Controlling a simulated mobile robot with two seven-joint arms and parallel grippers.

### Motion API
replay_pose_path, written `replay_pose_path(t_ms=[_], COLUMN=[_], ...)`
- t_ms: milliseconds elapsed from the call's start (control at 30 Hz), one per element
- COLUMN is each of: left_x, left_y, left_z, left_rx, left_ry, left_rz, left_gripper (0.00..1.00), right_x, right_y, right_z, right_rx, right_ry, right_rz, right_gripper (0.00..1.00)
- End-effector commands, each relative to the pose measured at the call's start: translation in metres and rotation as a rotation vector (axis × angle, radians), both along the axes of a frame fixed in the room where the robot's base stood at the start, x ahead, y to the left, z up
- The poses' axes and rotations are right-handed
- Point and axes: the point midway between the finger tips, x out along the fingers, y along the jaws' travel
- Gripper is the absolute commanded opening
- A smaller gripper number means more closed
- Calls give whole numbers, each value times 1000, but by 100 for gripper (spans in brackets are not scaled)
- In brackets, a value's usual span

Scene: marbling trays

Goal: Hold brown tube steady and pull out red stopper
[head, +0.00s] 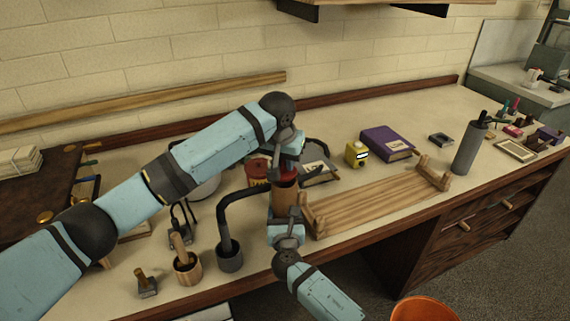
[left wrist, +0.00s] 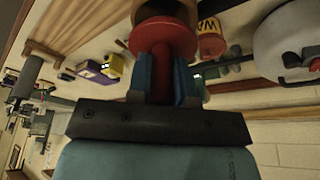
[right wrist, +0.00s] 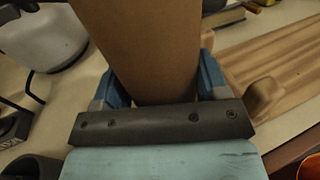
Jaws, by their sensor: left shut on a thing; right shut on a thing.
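The brown tube (head: 285,203) stands roughly upright above the front of the table in the head view. My right gripper (head: 287,224) is shut around its lower part; in the right wrist view the tube (right wrist: 145,45) fills the space between the blue fingers (right wrist: 160,88). The red stopper (head: 287,175) is at the tube's top, just under my left gripper (head: 288,155). In the left wrist view the fingers (left wrist: 162,78) are shut on the narrow stem of the red stopper (left wrist: 163,38), its wide disc beyond them. I cannot tell how deep the stopper sits.
A wooden rack (head: 375,203) lies right of the tube. A bent dark pipe on a grey cup (head: 230,258) stands close left. An orange bucket (head: 423,310) is below the front edge.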

Motion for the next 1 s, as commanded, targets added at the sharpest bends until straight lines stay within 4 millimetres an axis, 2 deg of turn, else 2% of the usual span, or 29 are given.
replay_pose_path(t_ms=[167, 467, 500, 600, 633, 867, 1000], left_x=[0, 0, 0, 0, 0, 0, 0], left_y=[0, 0, 0, 0, 0, 0, 0], left_z=[8, 8, 8, 8, 8, 8, 8], left_rx=[0, 0, 0, 0, 0, 0, 0], left_ry=[-1, 0, 0, 0, 0, 0, 0], left_rz=[0, -1, -1, -1, 0, 0, 0], left_gripper=[0, 0, 0, 0, 0, 0, 0], right_x=[0, 0, 0, 0, 0, 0, -7], right_y=[0, 0, 0, 0, 0, 0, 0], right_z=[0, 0, 0, 0, 0, 0, -1], right_rx=[0, 0, 0, 0, 0, 0, 1], right_ry=[0, 0, 0, 0, 0, 0, 0], right_rz=[-1, 0, 0, 0, 0, 0, 0], right_gripper=[39, 39, 70, 93, 97, 97, 97])
